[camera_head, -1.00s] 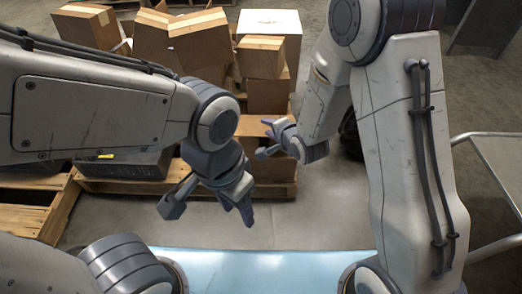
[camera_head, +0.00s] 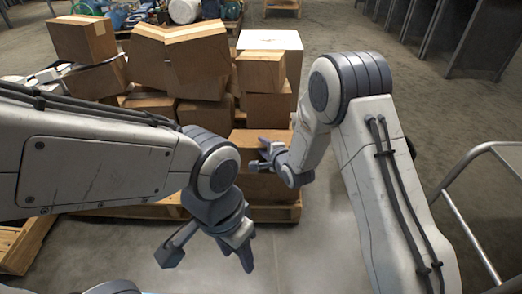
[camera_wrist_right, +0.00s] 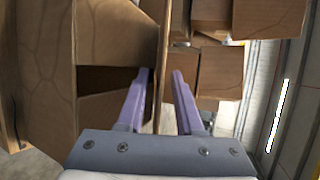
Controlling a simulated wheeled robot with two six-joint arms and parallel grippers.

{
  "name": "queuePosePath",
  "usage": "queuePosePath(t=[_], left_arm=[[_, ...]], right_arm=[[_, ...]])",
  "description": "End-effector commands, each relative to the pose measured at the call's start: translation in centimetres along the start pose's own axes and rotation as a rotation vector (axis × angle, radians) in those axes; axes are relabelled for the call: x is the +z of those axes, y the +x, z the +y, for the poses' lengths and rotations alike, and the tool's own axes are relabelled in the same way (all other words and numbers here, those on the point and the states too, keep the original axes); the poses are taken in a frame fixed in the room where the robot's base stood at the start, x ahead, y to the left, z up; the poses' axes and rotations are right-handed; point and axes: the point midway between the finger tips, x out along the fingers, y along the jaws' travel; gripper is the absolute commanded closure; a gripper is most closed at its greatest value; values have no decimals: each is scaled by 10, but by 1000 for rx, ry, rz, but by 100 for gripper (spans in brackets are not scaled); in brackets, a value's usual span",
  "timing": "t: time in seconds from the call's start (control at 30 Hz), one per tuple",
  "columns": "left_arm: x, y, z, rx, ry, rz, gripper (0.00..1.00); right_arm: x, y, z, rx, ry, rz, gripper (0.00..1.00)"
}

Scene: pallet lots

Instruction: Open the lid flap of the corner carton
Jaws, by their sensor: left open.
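The corner carton (camera_head: 268,190) is a brown box low at the front right of the pallet stack. My right gripper (camera_head: 259,154) is in front of it and covers part of it. In the right wrist view, the gripper's two purple fingers (camera_wrist_right: 161,73) stand apart, one on each side of a thin upright cardboard panel (camera_wrist_right: 162,35), with a gap visible. It looks like a carton flap, but which carton it belongs to is not clear. My left gripper (camera_head: 206,258) is open and empty, low in front of the pallet.
More brown cartons (camera_head: 195,62) and a white-topped box (camera_head: 270,41) are stacked behind and above. A wooden pallet (camera_head: 275,213) is underneath. A metal rail (camera_head: 462,222) stands at the right. The floor (camera_head: 320,240) between my arms is clear.

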Motion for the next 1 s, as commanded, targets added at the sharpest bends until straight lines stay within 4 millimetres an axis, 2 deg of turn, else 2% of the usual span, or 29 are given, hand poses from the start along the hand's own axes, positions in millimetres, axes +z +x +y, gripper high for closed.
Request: queuePosePath(t=[0.03, 0.13, 0.47, 0.57, 1.0], left_arm=[[0, 7, 0, 0, 0, 0, 50], [1, 10, -1, 0, 0, 0, 50], [1, 10, -1, 0, 0, 0, 50], [1, 10, -1, 0, 0, 0, 50], [0, 10, -1, 0, 0, 0, 50]], right_arm=[[0, 8, 2, -3, 0, -1, 65], [0, 15, 1, -2, 0, 0, 65], [0, 18, 0, 1, 0, 0, 65], [0, 18, 0, 1, 0, 0, 99], [0, 18, 0, 1, 0, 0, 100]])
